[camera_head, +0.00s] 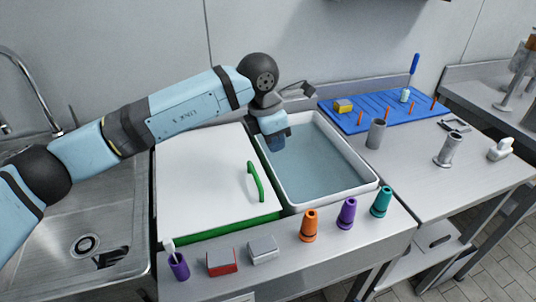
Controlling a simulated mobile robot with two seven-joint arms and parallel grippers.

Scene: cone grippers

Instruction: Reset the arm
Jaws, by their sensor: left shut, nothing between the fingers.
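My left arm comes in from the left and reaches over the white board to the water-filled bin. My left gripper (307,91), grey and partly hidden behind the arm's dark joint, is above the bin's back edge. It is shut and empty, apart from every object. My right gripper is not in view.
The white bin (335,203) holds water, beside a white board (200,190) with a green handle (255,182). Orange (309,226), purple (347,213) and teal (381,202) cones stand along the front. A blue rack (385,108) is behind; a sink (115,225) is left.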

